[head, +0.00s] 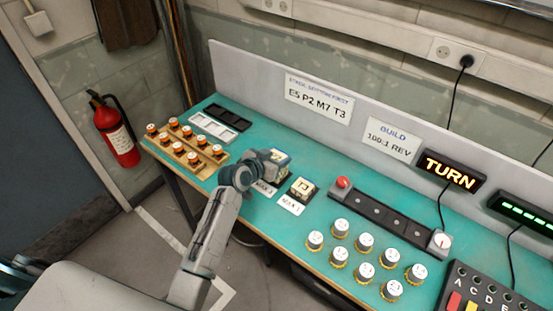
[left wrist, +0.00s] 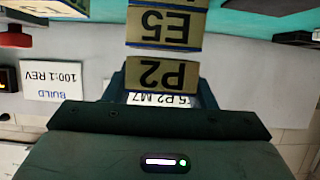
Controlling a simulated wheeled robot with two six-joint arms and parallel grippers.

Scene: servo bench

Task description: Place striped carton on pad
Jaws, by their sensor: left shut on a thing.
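In the left wrist view, which is upside down, my left gripper (left wrist: 162,95) is shut on a tan carton marked P2 (left wrist: 162,73). I cannot make out stripes. My right gripper is out of view.
A grey panel with signs (head: 318,99) stands behind.

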